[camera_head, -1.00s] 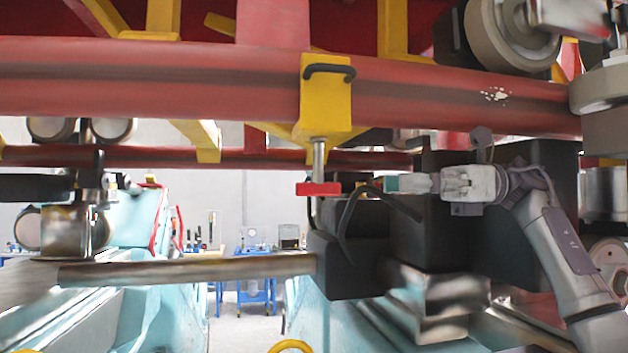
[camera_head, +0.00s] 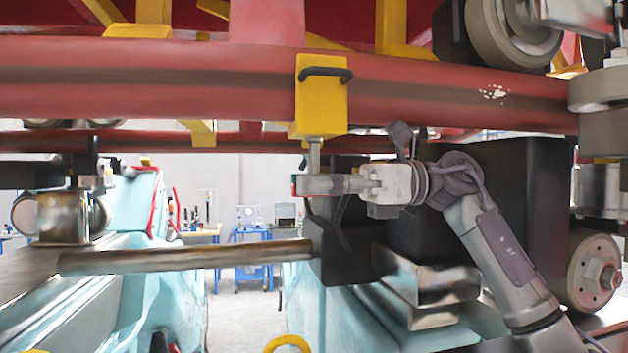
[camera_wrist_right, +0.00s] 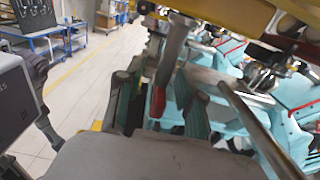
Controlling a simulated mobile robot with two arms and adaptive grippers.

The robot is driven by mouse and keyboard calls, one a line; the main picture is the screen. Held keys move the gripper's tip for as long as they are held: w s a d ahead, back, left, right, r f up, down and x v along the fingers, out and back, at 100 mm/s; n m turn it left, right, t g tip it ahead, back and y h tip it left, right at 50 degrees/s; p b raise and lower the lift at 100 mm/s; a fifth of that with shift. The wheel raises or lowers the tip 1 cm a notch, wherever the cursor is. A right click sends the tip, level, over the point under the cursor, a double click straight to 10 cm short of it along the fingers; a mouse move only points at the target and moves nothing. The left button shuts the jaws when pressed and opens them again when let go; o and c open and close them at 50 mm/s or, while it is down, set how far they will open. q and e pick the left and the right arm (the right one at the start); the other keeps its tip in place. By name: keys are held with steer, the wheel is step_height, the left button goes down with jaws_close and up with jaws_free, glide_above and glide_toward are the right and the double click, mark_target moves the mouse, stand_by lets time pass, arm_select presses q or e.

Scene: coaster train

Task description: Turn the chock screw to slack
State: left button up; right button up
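The yellow chock (camera_head: 320,105) with a black loop handle sits on the red rail. Its grey screw shaft (camera_head: 314,153) hangs below, ending in a red crossbar handle. My right gripper (camera_head: 305,185) is level with the red handle and hides most of it; only a small red edge (camera_head: 294,186) shows at the left. In the right wrist view the red handle (camera_wrist_right: 158,101) stands between the fingers of my right gripper (camera_wrist_right: 161,106), with visible gaps on both sides, so the gripper is open around it. My left gripper is not in view.
The red rail (camera_head: 180,75) runs across above my gripper. A black block (camera_head: 335,250) and a grey metal bar (camera_head: 190,258) lie below. Wheels (camera_head: 595,272) and other black blocks crowd the right. A workshop floor with blue trolleys (camera_head: 250,262) shows behind.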

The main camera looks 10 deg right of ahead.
jaws_close()
steer(key=t+b, duration=0.1)
steer(key=m+t+b, duration=0.1)
steer(key=shift+d+f+m+t, duration=0.1)
steer(key=shift+f+m+t, duration=0.1)
steer(key=shift+m+t, duration=0.1)
steer(key=m+t+h+b, duration=0.5)
steer(key=t+b, duration=0.2)
steer(key=m+t+h+b, duration=0.5)
steer(key=m+t+b, duration=0.1)
steer(key=b, duration=0.1)
steer(key=shift+s+t+h, duration=0.1)
steer(key=shift+t+h, duration=0.2)
steer(key=shift+t, duration=0.1)
steer(key=m+t+h+b, duration=0.1)
steer(key=m+h+b, duration=0.1)
steer(key=m+h, duration=0.1)
steer(key=shift+r+h, duration=0.1)
steer(key=shift+h, duration=0.2)
steer(key=shift+r+m+t+h+b, duration=0.1)
steer(key=shift+m+t+h+b, duration=0.2)
steer(key=shift+m+h+b, duration=0.75)
steer(key=shift+m+h+p, duration=0.25)
steer(key=shift+h+p, duration=0.1)
steer(key=shift+h, duration=0.7)
jaws_free()
